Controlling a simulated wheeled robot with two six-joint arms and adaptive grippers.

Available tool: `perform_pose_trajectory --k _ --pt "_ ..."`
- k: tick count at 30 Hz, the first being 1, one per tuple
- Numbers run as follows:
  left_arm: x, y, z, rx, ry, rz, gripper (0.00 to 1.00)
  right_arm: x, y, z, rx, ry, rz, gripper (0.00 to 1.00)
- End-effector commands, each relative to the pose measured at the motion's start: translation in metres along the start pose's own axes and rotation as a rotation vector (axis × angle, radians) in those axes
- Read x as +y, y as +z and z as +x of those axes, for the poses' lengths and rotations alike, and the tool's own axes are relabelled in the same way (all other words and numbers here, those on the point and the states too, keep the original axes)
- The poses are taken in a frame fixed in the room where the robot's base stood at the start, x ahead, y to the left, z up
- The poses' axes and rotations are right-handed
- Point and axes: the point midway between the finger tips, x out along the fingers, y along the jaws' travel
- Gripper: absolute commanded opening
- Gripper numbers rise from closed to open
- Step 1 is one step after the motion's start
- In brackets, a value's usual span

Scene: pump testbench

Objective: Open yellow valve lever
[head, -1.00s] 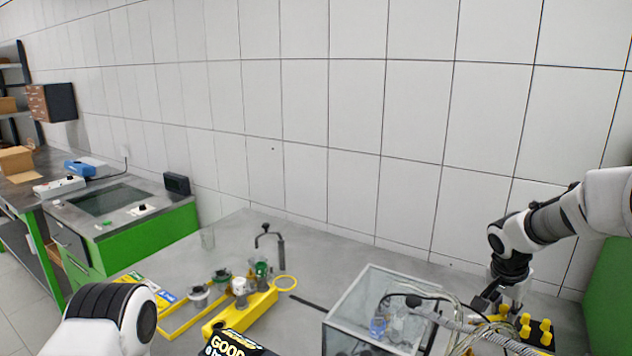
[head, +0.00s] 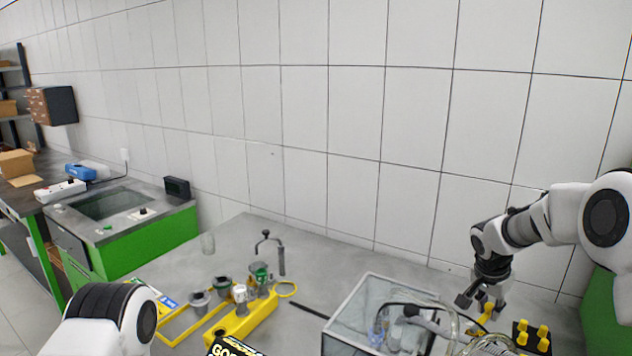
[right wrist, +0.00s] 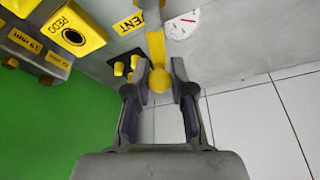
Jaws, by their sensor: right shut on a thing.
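The yellow valve lever (right wrist: 155,47) shows in the right wrist view as a flat yellow bar ending in a round knob (right wrist: 160,80). My right gripper (right wrist: 159,88) is shut on the lever's knob end, with a finger on each side. In the head view my right gripper (head: 481,301) is at the right, behind the glass box, and a bit of the yellow lever (head: 487,311) shows just below it. The valve body is hidden. My left arm shows at the lower left of the head view, but its gripper is out of view.
A glass box (head: 345,318) with tubes and cables stands in front of the right gripper. A black block with yellow pegs (head: 523,333) is close to its right. A yellow holder (head: 240,322) with vessels stands mid-table. The tiled wall is behind.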

Motion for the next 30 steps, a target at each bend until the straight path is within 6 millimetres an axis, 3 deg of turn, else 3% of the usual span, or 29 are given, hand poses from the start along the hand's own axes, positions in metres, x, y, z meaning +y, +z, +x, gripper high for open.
perform_pose_trajectory --k 25,26,27,30 --pt "0.0 0.0 -0.009 0.0 0.0 0.0 0.51 -0.02 0.004 -0.003 0.002 -0.002 0.0 0.09" --pt "0.0 0.0 -0.009 0.0 0.0 0.0 0.51 -0.02 0.004 -0.003 0.002 -0.002 0.0 0.3" --pt "0.0 0.0 -0.009 0.0 0.0 0.0 0.51 -0.02 0.004 -0.003 0.002 -0.002 0.0 0.42" --pt "0.0 0.0 -0.009 0.0 0.0 0.0 0.51 -0.02 0.004 -0.003 0.001 -0.002 -0.001 0.69"
